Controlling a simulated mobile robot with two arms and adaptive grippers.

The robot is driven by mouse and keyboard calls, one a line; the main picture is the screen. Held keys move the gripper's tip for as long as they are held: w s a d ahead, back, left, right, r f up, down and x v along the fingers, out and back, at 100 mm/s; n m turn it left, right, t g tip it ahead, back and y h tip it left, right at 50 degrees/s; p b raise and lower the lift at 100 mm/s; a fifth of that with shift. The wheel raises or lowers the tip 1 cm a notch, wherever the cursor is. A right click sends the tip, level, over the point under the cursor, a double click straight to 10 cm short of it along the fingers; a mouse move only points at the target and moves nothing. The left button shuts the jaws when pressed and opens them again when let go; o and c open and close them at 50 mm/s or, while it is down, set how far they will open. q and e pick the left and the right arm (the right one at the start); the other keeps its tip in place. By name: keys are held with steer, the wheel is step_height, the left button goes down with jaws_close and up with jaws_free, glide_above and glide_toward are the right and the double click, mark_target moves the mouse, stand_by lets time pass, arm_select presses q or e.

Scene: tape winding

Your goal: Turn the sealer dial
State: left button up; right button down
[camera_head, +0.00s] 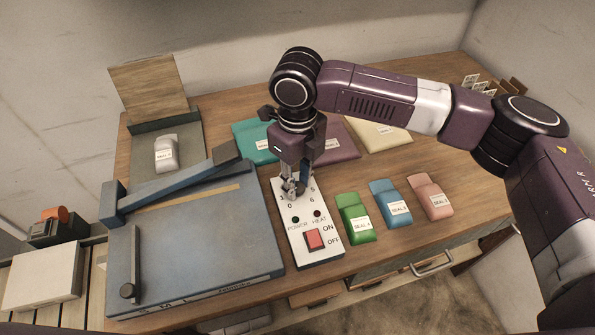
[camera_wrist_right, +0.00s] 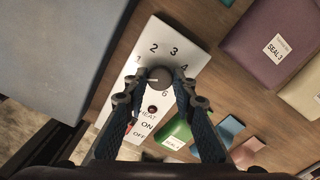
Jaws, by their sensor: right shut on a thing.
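The sealer's white control panel (camera_head: 318,252) lies on the table and carries a number scale, two small lamps and a red switch marked ON and OFF. My right gripper (camera_head: 291,188) points down over the top part of the panel and hides most of the dial in the head view. In the right wrist view the round dark grey dial (camera_wrist_right: 158,77) sits between the fingertips of my right gripper (camera_wrist_right: 160,84), which is shut on it. The numbers 2, 3 and 4 show above the dial and 6 below it. My left gripper is out of view.
A blue sealer board with a lever arm (camera_head: 190,245) lies left of the panel. Green (camera_head: 354,216), blue (camera_head: 390,203) and pink (camera_head: 428,196) labelled packs lie to the right. Teal, purple (camera_head: 340,140) and cream (camera_head: 378,134) packs lie behind. A grey pack (camera_head: 166,153) lies at the back left.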

steer(key=m+p, duration=0.6)
steer(key=shift+r+p, duration=0.3)
steer(key=shift+p, duration=0.1)
steer(key=m+p, duration=0.4)
steer(key=m, duration=0.1)
steer(key=m+p, duration=0.2)
steer(key=m, duration=0.1)
steer(key=shift+m+p, duration=0.3)
steer(key=shift+p, duration=0.1)
steer(key=m+p, duration=0.2)
steer(key=m, duration=0.1)
steer(key=shift+m+p, duration=0.3)
steer(key=shift+p, duration=0.1)
steer(key=m+p, duration=0.1)
steer(key=m, duration=0.1)
steer(key=shift+m+p, duration=0.4)
steer(key=m+p, duration=0.1)
steer(key=m, duration=0.1)
steer(key=shift+f+m, duration=0.15)
steer(key=shift+m, duration=0.15)
steer(key=m, duration=0.3)
steer(key=shift+w+m, duration=0.1)
steer(key=shift+m, duration=0.3)
steer(key=m, duration=0.9)
steer(key=shift+m, duration=0.4)
steer(key=m, duration=0.4)
steer(key=shift+m, duration=0.3)
